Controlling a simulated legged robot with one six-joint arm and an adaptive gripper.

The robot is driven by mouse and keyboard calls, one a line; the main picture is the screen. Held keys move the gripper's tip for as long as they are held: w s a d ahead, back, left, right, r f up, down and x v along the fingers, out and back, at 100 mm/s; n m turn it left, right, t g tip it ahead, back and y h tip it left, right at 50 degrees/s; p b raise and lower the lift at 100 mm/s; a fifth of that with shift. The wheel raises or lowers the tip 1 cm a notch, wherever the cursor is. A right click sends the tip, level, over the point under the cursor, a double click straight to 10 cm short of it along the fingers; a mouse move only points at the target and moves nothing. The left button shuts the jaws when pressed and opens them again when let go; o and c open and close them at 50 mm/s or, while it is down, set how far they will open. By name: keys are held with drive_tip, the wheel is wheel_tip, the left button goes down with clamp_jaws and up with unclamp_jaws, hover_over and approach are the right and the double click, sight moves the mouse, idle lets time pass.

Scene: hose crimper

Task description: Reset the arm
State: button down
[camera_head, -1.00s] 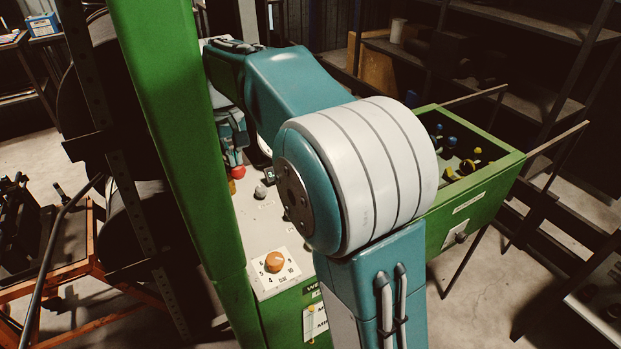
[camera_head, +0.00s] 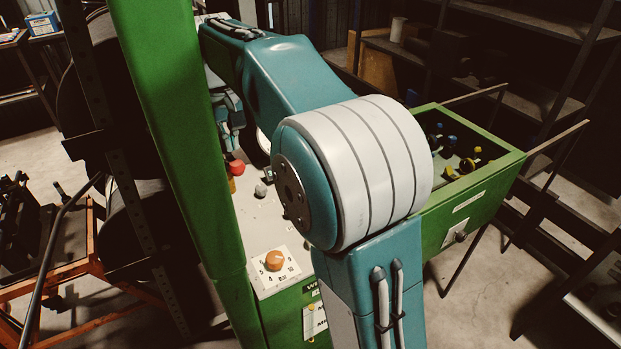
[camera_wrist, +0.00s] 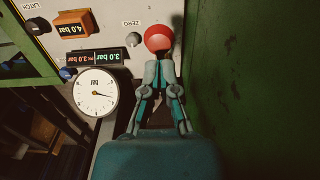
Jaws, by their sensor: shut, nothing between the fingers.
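My gripper (camera_wrist: 160,62) is shut and empty in the wrist view, its fingertips in line with a red round button (camera_wrist: 158,38) on the pale control panel. Whether they touch it cannot be told from the wrist view. In the head view, part of my gripper (camera_head: 229,112) shows above the red button (camera_head: 236,168), with a gap between them. My arm's teal and white links fill the middle of the head view and hide part of the panel.
The panel carries a ZERO knob (camera_wrist: 134,40), a pressure gauge (camera_wrist: 96,94), lit bar displays (camera_wrist: 96,58) and an orange dial (camera_head: 274,260). A green post (camera_head: 175,130) stands close on the left. An open green drawer (camera_head: 470,205) juts out at right.

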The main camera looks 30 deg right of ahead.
idle(0.4)
drive_tip(key=s+r+t, duration=0.1)
drive_tip(key=s+t, duration=0.2)
drive_tip(key=s, duration=1.1)
drive_tip(key=s+f+t, duration=0.2)
drive_tip(key=s+f, duration=0.5)
drive_tip(key=s, duration=0.5)
drive_tip(key=shift+s+f+t, duration=0.15)
drive_tip(key=shift+s+t, duration=0.05)
drive_tip(key=shift+t, duration=0.1)
